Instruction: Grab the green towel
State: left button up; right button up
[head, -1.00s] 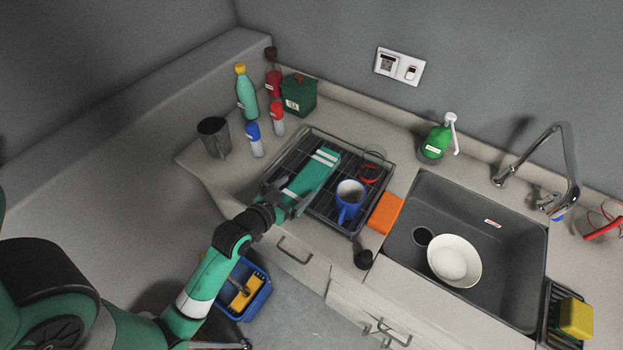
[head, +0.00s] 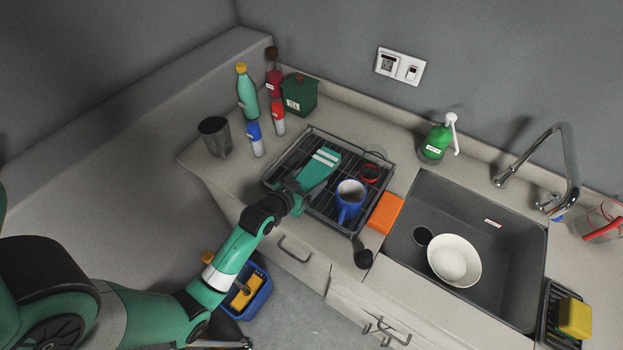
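The green towel (head: 319,169) is a teal strip with white stripes near its far end. It lies on the dark dish rack (head: 383,199). My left gripper (head: 299,192) is at the towel's near-left end and covers that end. Its fingers are dark and small here, so I cannot tell whether they are open or closed on the cloth. My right gripper is not in view.
A blue mug (head: 350,207) stands on the rack to the right of the towel. An orange sponge (head: 385,213) lies beside the rack. Bottles (head: 247,95) and a grey cup (head: 214,137) stand behind and left. The sink (head: 510,275) holds a white bowl (head: 455,262).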

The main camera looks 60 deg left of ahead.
pick_arm(q)
jog(key=c, duration=0.8)
